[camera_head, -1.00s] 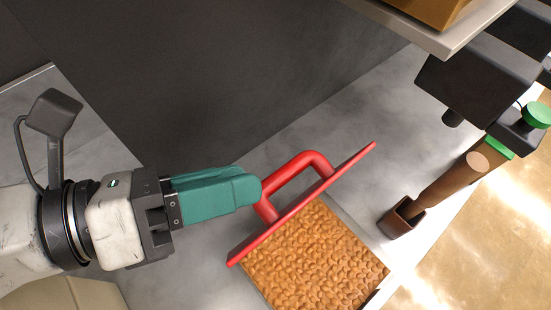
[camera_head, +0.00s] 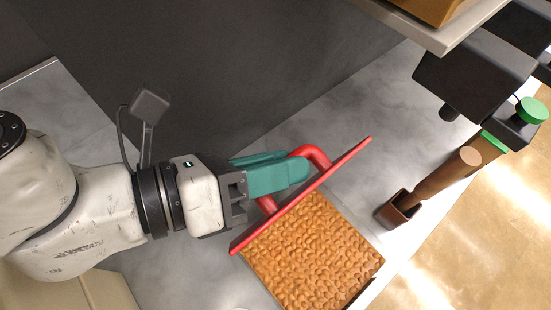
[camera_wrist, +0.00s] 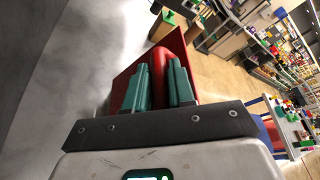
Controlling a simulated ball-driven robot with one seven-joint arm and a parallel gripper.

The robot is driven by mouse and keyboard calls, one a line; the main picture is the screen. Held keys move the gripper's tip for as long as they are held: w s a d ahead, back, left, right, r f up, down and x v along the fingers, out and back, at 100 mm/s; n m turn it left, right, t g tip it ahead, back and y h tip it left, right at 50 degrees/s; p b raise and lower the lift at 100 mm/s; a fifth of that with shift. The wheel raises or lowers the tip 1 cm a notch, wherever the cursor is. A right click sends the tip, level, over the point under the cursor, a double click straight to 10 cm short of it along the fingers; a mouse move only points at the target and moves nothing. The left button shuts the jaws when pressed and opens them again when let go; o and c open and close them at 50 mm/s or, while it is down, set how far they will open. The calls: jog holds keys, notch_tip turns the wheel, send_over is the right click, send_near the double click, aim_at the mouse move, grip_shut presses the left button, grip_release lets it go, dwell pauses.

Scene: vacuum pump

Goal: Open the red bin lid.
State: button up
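The red bin lid (camera_head: 305,195) stands raised on edge, tilted, along the upper-left side of the bin in the head view. The bin's brown pebble-like contents (camera_head: 312,250) are uncovered. The lid's red loop handle (camera_head: 318,155) faces my gripper (camera_head: 300,170). My gripper's teal fingers are apart and reach into the handle area near the lid's face. In the wrist view the red handle (camera_wrist: 161,58) shows between the two fingers of my gripper (camera_wrist: 160,68), with the lid (camera_wrist: 125,88) behind. Part of the handle is hidden by the fingers.
A dark wall panel (camera_head: 200,70) stands behind. A pale shelf edge (camera_head: 440,40) overhangs at top right.

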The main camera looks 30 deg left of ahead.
grip_shut()
jog(key=w+a+f+n+h+b, duration=0.1)
jog(key=w+a+n+b, duration=0.1)
jog(key=a, duration=0.4)
jog(key=shift+w+a+b, duration=0.15)
jog(key=shift+a+b, duration=0.2)
jog(key=shift+b, duration=0.2)
jog(key=shift+o, duration=2.2)
grip_release()
jog(key=shift+d, duration=0.1)
